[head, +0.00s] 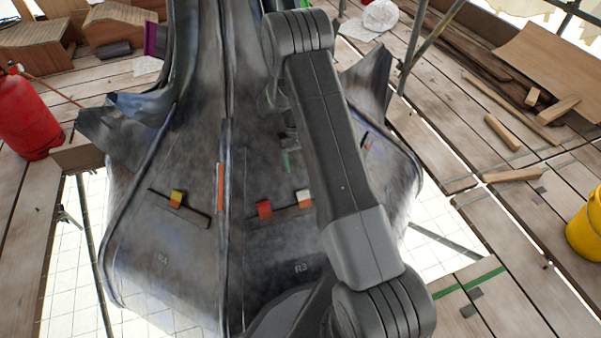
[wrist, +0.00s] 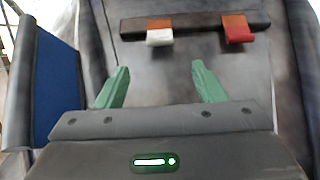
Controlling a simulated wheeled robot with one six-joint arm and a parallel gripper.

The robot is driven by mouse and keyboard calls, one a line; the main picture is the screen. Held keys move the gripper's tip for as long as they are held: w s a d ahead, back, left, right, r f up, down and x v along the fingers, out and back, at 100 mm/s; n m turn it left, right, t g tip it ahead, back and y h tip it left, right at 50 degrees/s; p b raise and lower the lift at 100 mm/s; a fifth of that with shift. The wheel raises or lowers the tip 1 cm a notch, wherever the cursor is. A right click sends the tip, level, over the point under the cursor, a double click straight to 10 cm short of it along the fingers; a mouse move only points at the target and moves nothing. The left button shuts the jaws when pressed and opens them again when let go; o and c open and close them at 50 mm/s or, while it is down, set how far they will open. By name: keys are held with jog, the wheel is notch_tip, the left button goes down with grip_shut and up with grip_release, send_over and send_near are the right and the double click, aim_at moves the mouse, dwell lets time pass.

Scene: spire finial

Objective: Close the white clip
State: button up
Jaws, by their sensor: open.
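The white clip (head: 303,195) is on a dark bar on the right-hand face of the grey metal spire, above the marking R3. In the wrist view the white clip (wrist: 160,38) hangs below the bar (wrist: 195,26), with an orange patch above it. I cannot tell how far it stands off the face. My gripper (wrist: 160,80) is open, its two green fingers apart and empty, just below the white clip in the picture. In the head view my arm hides most of the gripper; one green finger (head: 286,162) shows.
A red clip (head: 264,209) sits on the same bar, beside the white one. A yellow clip (head: 176,198) is on a bar on the left face. An orange strip (head: 220,187) lies near the ridge. A blue panel (wrist: 55,88) stands left of my gripper in the wrist view.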

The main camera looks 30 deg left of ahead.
aim_at(303, 196)
jog(key=shift+v, duration=1.1)
jog(key=s+d+t+y+p, duration=0.2)
jog(key=s+d+p, duration=0.15)
jog(key=p, duration=0.65)
jog(key=f, duration=0.4)
jog(key=f+b, duration=0.1)
jog(key=f, duration=0.4)
jog(key=f+b, duration=0.1)
jog(key=f, duration=0.4)
jog(key=shift+w+d, duration=0.1)
jog(key=shift+d, duration=0.2)
jog(key=shift+f, duration=0.1)
jog(key=c, duration=1)
